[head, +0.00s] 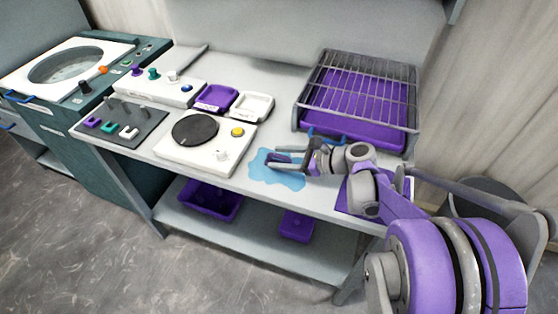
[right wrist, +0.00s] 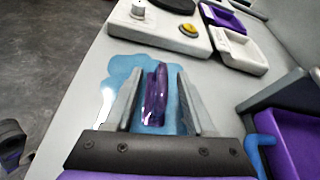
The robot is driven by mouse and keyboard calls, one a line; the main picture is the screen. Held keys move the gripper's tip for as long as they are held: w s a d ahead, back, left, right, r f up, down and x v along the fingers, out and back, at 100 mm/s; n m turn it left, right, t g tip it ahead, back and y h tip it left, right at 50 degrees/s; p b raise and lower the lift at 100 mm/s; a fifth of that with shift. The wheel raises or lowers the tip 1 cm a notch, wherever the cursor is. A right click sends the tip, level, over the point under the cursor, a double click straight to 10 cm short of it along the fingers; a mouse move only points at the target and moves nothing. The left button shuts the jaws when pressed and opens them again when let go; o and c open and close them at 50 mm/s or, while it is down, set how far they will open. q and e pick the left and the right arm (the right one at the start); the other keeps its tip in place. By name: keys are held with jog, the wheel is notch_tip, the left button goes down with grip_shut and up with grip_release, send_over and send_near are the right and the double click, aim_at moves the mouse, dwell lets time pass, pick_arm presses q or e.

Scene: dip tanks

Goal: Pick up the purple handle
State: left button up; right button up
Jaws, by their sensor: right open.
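A purple handle (right wrist: 155,95) lies on a light-blue puddle shape (right wrist: 118,66) on the bench top. In the right wrist view it sits between the two fingers of my open right gripper (right wrist: 158,78), with a gap on each side. In the head view the handle (head: 279,158) shows between the fingers of my right gripper (head: 272,161), which is low over the blue patch (head: 284,180). I cannot tell how far the fingers are above the bench. My left gripper is not in view.
A white unit with a black disc (head: 205,141) stands left of the gripper. A purple tray under a wire rack (head: 358,92) is at the right. Purple and white dishes (head: 252,105) stand behind. A grey board (head: 120,122) holds purple, teal and white pieces. Purple bins (head: 210,199) sit below.

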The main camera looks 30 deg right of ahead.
aim_at(270, 155)
jog(key=x, duration=0.3)
jog(key=shift+w+a, duration=0.15)
jog(key=shift+w, duration=0.15)
grip_shut()
